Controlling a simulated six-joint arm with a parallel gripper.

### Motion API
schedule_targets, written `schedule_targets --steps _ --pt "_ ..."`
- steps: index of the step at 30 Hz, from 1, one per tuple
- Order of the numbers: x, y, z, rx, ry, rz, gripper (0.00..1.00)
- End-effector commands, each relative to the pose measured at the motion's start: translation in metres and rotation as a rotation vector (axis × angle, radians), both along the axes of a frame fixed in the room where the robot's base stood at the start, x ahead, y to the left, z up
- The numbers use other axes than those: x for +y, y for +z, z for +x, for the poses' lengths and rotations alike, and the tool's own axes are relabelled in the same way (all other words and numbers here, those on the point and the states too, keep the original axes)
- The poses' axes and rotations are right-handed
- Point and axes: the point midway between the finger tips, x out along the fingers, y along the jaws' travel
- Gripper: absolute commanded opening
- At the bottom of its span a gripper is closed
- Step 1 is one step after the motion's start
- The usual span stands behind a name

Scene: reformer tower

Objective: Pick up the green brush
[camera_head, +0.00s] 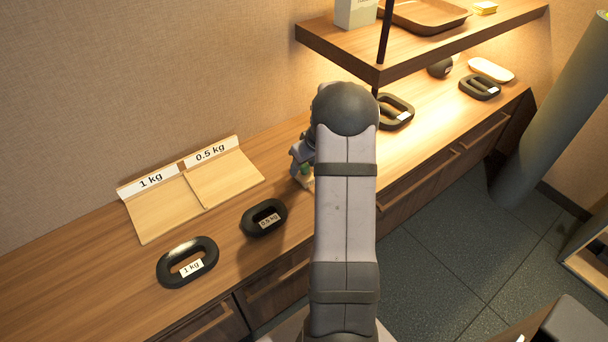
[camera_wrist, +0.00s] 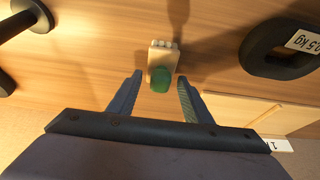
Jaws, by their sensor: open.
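The green brush shows in the wrist view (camera_wrist: 162,79) as a rounded green top over a pale, toothed block. It is at the wooden counter, between and slightly beyond my two finger tips. My gripper (camera_wrist: 160,78) is open, one finger on each side of the brush, with a visible gap on both sides. In the head view my arm covers most of the gripper; a small part of the brush (camera_head: 308,184) shows just below it. Whether the fingers are level with the brush I cannot tell.
Black 0.5 kg (camera_head: 250,222) and 1 kg (camera_head: 166,273) ring weights lie left of my arm, before two labelled wooden boards (camera_head: 160,208). More black weights (camera_head: 398,122) lie to the right. A wooden shelf (camera_head: 400,60) overhangs the counter behind my arm.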

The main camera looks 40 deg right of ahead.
Motion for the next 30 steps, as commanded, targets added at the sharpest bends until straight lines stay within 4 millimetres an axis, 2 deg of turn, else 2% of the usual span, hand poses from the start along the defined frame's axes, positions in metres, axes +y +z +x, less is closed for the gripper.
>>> schedule_targets --steps 3,4,9,20,25,30 --pt "0.0 0.0 0.0 0.0 0.0 0.0 0.45" --pt "0.0 0.0 0.0 0.0 0.0 0.0 0.41" --pt "0.0 0.0 0.0 0.0 0.0 0.0 0.0" --pt "0.0 0.005 0.0 -0.002 0.0 -0.001 0.0" --pt "-0.001 0.023 0.001 -0.003 0.0 -0.002 0.0" --pt "-0.001 0.053 0.001 -0.005 0.001 -0.004 0.0"
